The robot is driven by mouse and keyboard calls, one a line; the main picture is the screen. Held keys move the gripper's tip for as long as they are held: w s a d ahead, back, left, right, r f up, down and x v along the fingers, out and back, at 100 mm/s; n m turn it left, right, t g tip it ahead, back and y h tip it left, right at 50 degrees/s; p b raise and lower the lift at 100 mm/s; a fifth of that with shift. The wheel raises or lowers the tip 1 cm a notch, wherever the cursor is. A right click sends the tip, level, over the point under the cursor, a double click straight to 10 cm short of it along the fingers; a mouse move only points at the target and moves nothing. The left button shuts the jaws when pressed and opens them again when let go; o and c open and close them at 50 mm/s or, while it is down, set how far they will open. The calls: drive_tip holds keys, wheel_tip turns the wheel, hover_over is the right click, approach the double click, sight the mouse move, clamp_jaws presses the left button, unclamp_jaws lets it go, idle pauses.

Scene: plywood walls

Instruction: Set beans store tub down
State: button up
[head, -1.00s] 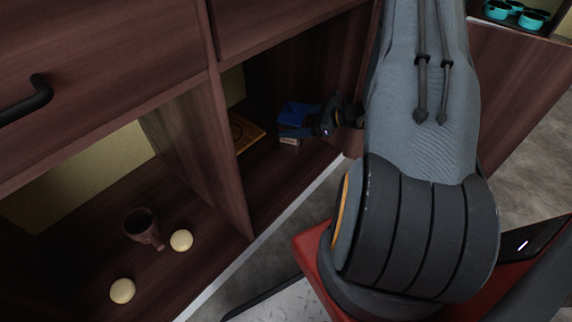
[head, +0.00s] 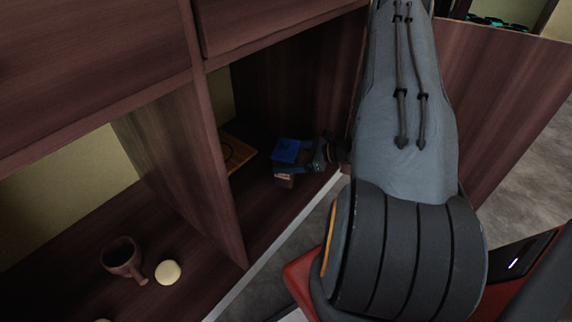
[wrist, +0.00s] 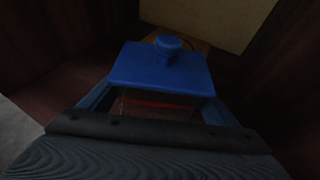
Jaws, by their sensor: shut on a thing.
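The beans store tub (head: 286,151) has a blue square lid; in the wrist view its lid (wrist: 161,72) with a round knob fills the middle. Below the lid, a pale and reddish part of the tub's body shows in the head view. My gripper (head: 296,160) is shut on the tub inside the right compartment of the dark wooden cabinet. The tub looks upright, close to the compartment floor (head: 262,208). I cannot tell whether its base touches the floor.
A wooden board (head: 238,152) lies behind the tub in the same compartment. Floor to the tub's front left is clear.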

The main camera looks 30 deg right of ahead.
drive_tip(key=shift+f, duration=0.9)
drive_tip(key=shift+b, duration=0.3)
drive_tip(key=shift+f, duration=0.15)
drive_tip(key=o, duration=1.5)
drive_tip(key=p+v, duration=0.4)
drive_tip(key=v, duration=0.8)
drive_tip(key=shift+s, duration=0.1)
